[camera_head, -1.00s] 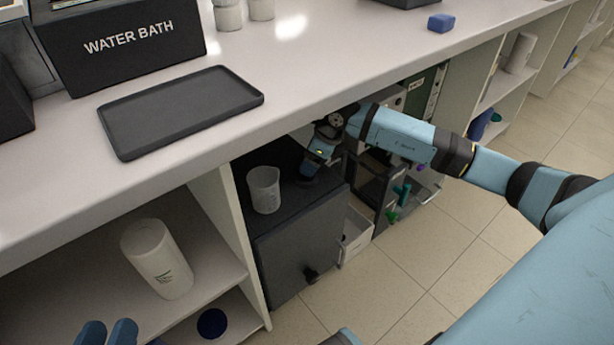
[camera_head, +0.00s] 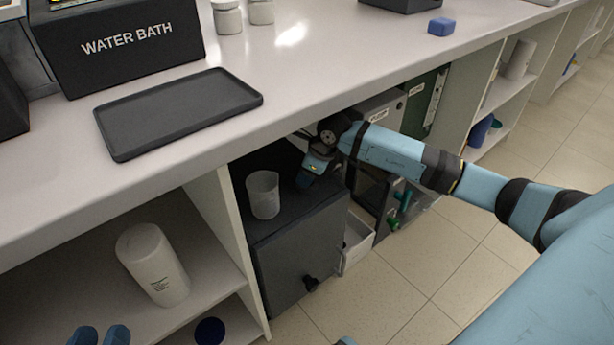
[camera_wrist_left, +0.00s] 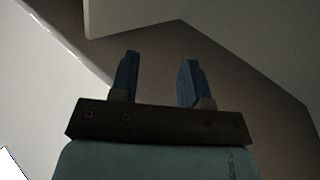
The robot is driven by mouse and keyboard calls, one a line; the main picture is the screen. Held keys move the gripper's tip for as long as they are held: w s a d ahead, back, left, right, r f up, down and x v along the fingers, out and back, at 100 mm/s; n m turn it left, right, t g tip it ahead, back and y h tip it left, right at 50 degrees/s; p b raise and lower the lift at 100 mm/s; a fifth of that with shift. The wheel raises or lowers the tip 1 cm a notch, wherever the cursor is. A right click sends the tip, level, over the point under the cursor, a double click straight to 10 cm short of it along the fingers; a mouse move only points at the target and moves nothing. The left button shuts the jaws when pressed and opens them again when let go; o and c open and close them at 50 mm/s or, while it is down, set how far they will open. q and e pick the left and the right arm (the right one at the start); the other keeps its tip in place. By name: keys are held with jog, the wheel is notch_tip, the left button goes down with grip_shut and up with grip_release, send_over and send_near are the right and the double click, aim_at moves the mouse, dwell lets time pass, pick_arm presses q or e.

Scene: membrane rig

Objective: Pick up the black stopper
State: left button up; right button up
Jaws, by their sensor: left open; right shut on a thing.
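My right gripper (camera_head: 307,180) is at the top of the dark grey cabinet under the bench, at its right side. It is shut on a small dark thing at its fingertips, which looks like the black stopper (camera_head: 303,182); its shape is mostly hidden by the gripper and hard to tell from the dark cabinet top. My left gripper (camera_head: 100,337) shows only as blue fingertips at the lower left edge. In the left wrist view its two blue fingers (camera_wrist_left: 160,80) are apart, with nothing between them.
A clear beaker (camera_head: 263,194) stands on the dark cabinet (camera_head: 298,250), left of my right gripper. An open white drawer (camera_head: 358,243) is to the right. The bench edge overhangs above. A white cylinder (camera_head: 152,264) stands on the left shelf. A black tray (camera_head: 180,112) lies on the bench.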

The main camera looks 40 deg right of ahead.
jog(key=shift+r+p, duration=0.3)
jog(key=shift+r, duration=0.25)
notch_tip(320, 180, up, 3)
jog(key=shift+d+p, duration=0.1)
jog(key=shift+p, duration=0.8)
pick_arm(q)
notch_tip(320, 180, up, 8)
jog(key=n+t+p, duration=0.1)
jog(key=t+p, duration=0.2)
jog(key=p, duration=0.1)
jog(key=shift+s+a+n, duration=0.15)
jog(key=shift+s+n, duration=0.15)
jog(key=shift+s, duration=0.05)
pick_arm(e)
jog(key=s+d, duration=1.1)
jog(key=s, duration=0.3)
jog(key=shift+f, duration=0.25)
pick_arm(q)
jog(key=shift+r, duration=0.1)
pick_arm(e)
jog(key=shift+s+a, duration=0.1)
